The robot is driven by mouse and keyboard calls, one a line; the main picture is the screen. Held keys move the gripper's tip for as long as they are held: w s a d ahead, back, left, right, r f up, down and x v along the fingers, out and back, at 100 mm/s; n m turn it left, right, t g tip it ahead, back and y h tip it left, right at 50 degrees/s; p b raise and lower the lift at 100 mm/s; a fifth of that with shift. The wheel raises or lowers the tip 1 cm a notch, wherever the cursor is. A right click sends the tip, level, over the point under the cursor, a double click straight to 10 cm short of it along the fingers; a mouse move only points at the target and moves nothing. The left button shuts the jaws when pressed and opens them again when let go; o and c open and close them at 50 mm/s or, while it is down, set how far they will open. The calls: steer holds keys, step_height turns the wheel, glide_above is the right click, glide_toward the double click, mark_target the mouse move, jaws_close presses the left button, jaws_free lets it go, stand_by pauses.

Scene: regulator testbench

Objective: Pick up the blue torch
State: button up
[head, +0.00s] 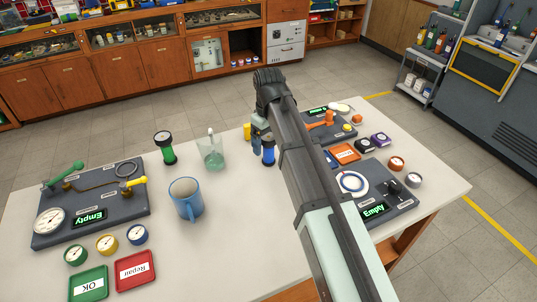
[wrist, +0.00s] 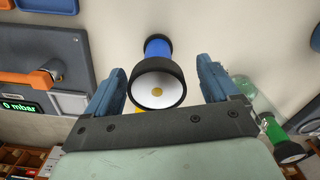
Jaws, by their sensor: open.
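The blue torch (head: 268,152) stands upright on the white table, partly hidden by my arm in the head view. In the wrist view the blue torch (wrist: 158,47) shows its black-rimmed white lens end toward the camera. My gripper (wrist: 161,72) is open, with one blue finger on each side of the torch and a visible gap on both sides. In the head view my gripper (head: 259,128) is at the torch, mostly hidden by the wrist and arm.
A green torch (head: 164,148), a clear flask (head: 211,155) and a blue mug (head: 186,198) stand to the left. A yellow object (head: 247,131) is close beside the gripper. Test panels (head: 92,222) with gauges lie left and right. The table's front middle is clear.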

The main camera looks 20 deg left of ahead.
mark_target(269, 154)
steer(key=shift+w+f, duration=0.15)
steer(key=shift+f, duration=1.65)
steer(key=shift+c, duration=0.4)
steer(key=c, duration=1.3)
steer(key=shift+r, duration=0.15)
